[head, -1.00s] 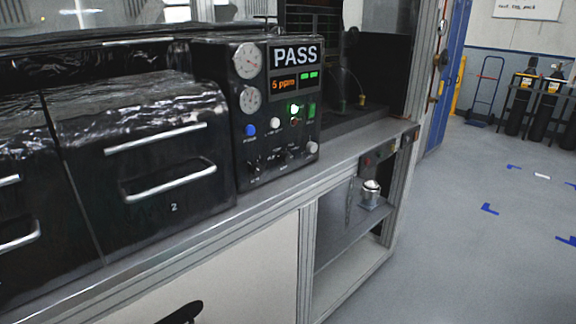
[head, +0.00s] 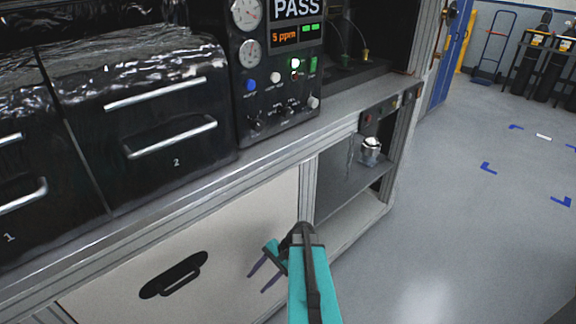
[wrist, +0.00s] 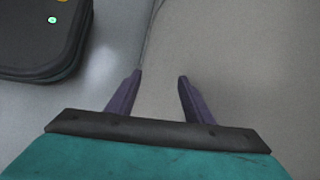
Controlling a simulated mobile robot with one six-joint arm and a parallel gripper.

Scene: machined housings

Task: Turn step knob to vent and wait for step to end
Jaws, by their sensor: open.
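The black tester panel (head: 274,105) stands on the bench at upper centre in the head view. Its display reads PASS and 5 ppm, with a lit green lamp below. Several small black knobs (head: 256,124) sit along its lower face; their labels are too small to read, so I cannot tell which is the step knob or where it points. My gripper (head: 267,277) is open and empty, low in front of the white cabinet and well below the panel. In the wrist view my gripper (wrist: 158,78) shows two spread purple fingers above grey floor.
Black drawers (head: 150,125) with silver handles stand left of the panel. The bench edge (head: 200,197) runs between my gripper and the panel. A metal container (head: 370,152) stands near the open shelf.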

